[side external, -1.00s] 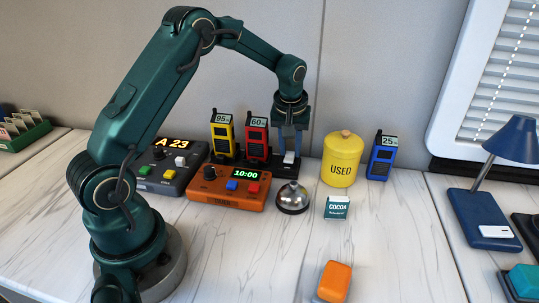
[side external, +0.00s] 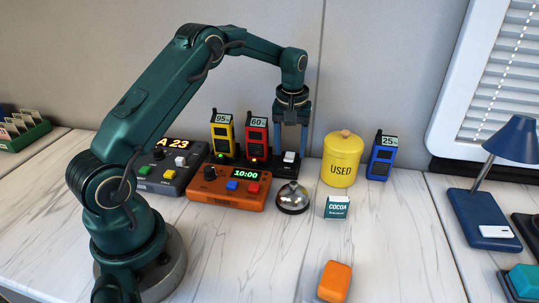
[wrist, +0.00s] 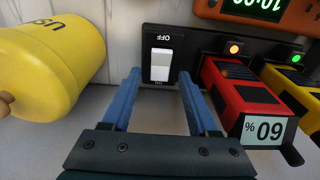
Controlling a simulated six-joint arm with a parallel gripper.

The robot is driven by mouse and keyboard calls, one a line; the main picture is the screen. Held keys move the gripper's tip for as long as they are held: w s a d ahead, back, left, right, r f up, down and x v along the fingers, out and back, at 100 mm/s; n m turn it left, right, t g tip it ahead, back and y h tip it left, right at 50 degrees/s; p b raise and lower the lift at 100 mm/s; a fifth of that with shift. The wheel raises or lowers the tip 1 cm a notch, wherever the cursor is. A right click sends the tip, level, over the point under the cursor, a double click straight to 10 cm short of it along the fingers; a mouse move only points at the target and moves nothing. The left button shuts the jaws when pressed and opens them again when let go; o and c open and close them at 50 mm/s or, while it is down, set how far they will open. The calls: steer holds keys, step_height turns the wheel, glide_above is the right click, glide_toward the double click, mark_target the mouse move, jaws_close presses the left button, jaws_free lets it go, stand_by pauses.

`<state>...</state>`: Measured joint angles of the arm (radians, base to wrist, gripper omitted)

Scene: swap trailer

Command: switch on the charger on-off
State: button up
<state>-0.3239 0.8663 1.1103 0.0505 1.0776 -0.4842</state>
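The black charger (side external: 287,171) stands by the back wall, with a white rocker switch (side external: 289,157) at its right end. In the wrist view the switch (wrist: 161,63) lies between OFF and ON labels; its tilt is hard to tell. The charger's lights are lit: orange (wrist: 234,48) by the red radio (wrist: 240,95) and green (wrist: 297,57) by the yellow radio (wrist: 290,90). My gripper (side external: 291,150) is open and empty above the switch. Its two blue fingers (wrist: 160,75) are apart, on either side of the switch in the wrist view.
The yellow USED jar (side external: 341,160) stands right of the charger, with a blue radio (side external: 382,158) beyond it. The orange clock box (side external: 228,192), silver bell (side external: 293,197) and cocoa box (side external: 337,207) are in front. The white table's front middle is mostly clear.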

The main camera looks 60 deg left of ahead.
mark_target(290, 156)
steer(key=shift+r, duration=0.1)
steer(key=shift+s+d+r, duration=0.1)
steer(key=shift+r, duration=1.15)
steer(key=shift+s+d+r, duration=0.1)
steer(key=shift+r, duration=1.15)
